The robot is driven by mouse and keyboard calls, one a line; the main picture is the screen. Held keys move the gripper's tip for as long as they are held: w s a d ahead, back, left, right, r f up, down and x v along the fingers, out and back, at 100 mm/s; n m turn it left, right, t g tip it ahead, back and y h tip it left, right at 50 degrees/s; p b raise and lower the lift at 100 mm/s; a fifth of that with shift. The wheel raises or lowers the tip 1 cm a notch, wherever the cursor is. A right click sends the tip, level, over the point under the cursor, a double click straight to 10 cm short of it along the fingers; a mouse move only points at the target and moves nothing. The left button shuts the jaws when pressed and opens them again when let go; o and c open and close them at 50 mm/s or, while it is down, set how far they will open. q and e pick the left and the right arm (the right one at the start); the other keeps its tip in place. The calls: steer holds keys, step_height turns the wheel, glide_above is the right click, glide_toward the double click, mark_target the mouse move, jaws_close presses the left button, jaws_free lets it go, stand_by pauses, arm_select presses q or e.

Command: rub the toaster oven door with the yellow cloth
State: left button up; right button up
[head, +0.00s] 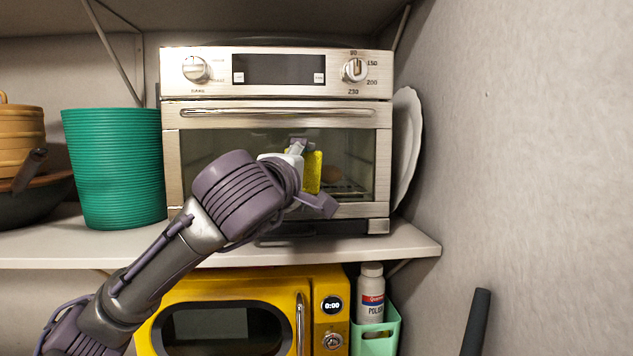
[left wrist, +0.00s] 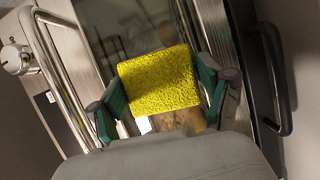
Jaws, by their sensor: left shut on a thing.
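The toaster oven (head: 275,140) stands on the upper shelf, its glass door (head: 350,160) shut under a long metal handle (head: 275,112). My left gripper (head: 308,170) is in front of the door's glass, right of its middle. It is shut on the yellow cloth (head: 313,172), which is held upright and flat toward the door. In the left wrist view the cloth (left wrist: 160,80) sits between the two green-padded fingers (left wrist: 160,95), with the door glass behind it. I cannot tell whether the cloth touches the glass. My right gripper is not in view.
A green ribbed bin (head: 115,168) stands left of the oven, and a white plate (head: 406,145) leans at its right. Below are a yellow microwave (head: 245,315) and a polish bottle (head: 371,290) in a mint caddy (head: 378,335). A wall closes the right side.

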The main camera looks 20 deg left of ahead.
arm_select(q)
steer(key=shift+s+a, duration=0.15)
steer(key=shift+a, duration=0.2)
steer(key=shift+s+a+f+b, duration=0.1)
steer(key=shift+s+a+b, duration=0.2)
steer(key=shift+a+b, duration=0.25)
steer(key=shift+s+a+b, duration=0.35)
steer(key=shift+s+a, duration=0.3)
steer(key=shift+a, duration=0.25)
steer(key=shift+s+a+b, duration=0.3)
steer(key=shift+a+b, duration=0.1)
steer(key=shift+a, duration=0.2)
steer(key=shift+s+a, duration=0.55)
steer(key=shift+a, duration=0.3)
